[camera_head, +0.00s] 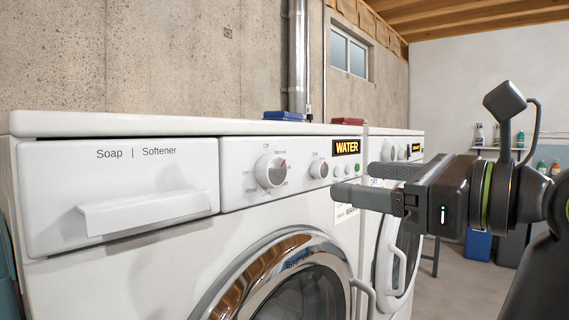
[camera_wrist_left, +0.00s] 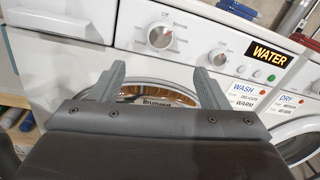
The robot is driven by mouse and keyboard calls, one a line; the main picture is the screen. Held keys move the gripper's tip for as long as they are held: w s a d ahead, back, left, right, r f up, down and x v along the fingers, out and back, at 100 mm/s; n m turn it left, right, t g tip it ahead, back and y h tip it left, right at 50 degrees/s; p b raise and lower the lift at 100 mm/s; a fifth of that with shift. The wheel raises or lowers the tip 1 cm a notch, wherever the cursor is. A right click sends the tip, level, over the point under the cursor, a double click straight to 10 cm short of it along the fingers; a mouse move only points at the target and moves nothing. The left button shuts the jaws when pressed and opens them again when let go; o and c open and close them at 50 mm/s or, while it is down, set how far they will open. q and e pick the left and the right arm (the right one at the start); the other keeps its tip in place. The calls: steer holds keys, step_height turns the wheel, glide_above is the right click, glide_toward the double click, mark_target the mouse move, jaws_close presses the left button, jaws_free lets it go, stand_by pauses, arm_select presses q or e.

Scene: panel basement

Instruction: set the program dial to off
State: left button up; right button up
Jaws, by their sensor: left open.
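The program dial (camera_head: 270,170) is a round white knob on the washer's control panel, left of a smaller knob. Its red mark points up and right, toward the label Normal; the label Off is at the top. The dial also shows in the left wrist view (camera_wrist_left: 161,37), above and beyond the fingertips. My left gripper (camera_head: 361,181) is open and empty, in front of the washer and right of the dial in the head view, not touching it. In the left wrist view its two fingers (camera_wrist_left: 160,72) are spread apart. My right gripper is not in view.
The smaller knob (camera_head: 319,169), a WATER display (camera_head: 346,147) and small buttons lie right of the dial. The soap drawer (camera_head: 120,190) is at left. The washer's round door (camera_head: 290,275) is below. A second machine (camera_head: 396,150) stands to the right.

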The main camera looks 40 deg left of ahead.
mark_target(277, 170)
arm_select(q)
steer(key=a+p, duration=0.2)
steer(key=a, duration=0.2)
steer(key=w+a+p, duration=0.1)
steer(key=a+p, duration=0.1)
steer(key=a, duration=0.2)
steer(key=w+a+p, duration=0.1)
steer(key=a+p, duration=0.1)
steer(key=a, duration=0.3)
steer(key=shift+a, duration=0.1)
steer(key=shift+w+a, duration=0.15)
steer(key=shift+a, duration=0.45)
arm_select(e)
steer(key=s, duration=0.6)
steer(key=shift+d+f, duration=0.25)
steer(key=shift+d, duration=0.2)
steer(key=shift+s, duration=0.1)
arm_select(q)
steer(key=c, duration=1)
